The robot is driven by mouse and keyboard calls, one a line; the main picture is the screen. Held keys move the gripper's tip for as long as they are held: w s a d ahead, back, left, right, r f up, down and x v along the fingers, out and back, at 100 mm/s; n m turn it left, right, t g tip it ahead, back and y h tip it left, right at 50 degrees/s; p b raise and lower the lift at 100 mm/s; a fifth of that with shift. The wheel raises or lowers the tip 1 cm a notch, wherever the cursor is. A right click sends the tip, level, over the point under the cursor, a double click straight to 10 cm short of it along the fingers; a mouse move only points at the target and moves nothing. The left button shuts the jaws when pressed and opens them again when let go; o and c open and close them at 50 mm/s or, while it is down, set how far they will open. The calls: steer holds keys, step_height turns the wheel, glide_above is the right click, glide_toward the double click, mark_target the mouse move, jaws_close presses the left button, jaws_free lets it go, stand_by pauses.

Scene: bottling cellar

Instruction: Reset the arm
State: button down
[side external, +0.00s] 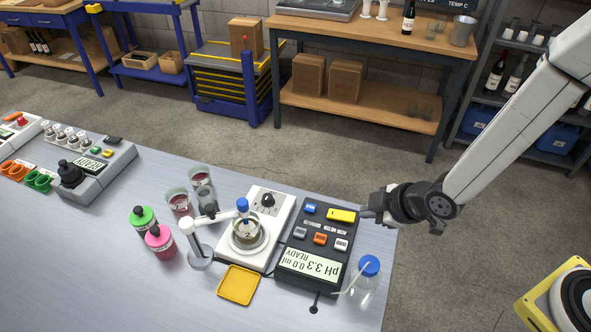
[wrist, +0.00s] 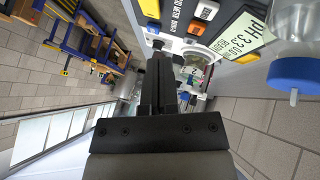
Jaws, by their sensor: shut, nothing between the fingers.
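My gripper (side external: 368,216) is shut and empty. In the side view it hangs at the right edge of the metal table, beside the far end of the dark pH meter (side external: 315,245). I cannot tell whether it touches the meter. In the wrist view my gripper (wrist: 163,60) points ahead with its fingers together. The pH meter, which reads 3.3 and READY, shows there at the top (wrist: 228,25). A clear bottle with a blue cap (side external: 366,280) stands at the table's front right; its blue cap (wrist: 292,74) is at the right of the wrist view.
On the table (side external: 110,270) stand a white stirrer (side external: 270,215) with a beaker and probe arm, a yellow tray (side external: 238,285), green and pink bottles (side external: 160,241), glasses (side external: 179,202) and a grey READY device (side external: 95,165). A wooden workbench (side external: 375,42) is behind.

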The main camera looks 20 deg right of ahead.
steer(key=s+d+r+m+g+h, duration=0.1)
steer(key=s+d+r+m+g, duration=0.1)
steer(key=d+m, duration=0.3)
steer(key=s+d+r+m+g+h, duration=0.2)
steer(key=s+d+r+m, duration=0.2)
steer(key=d, duration=0.7)
steer(key=m, duration=0.2)
steer(key=shift+r+m+g, duration=0.3)
steer(key=shift+r+g, duration=0.05)
steer(key=shift+g, duration=0.05)
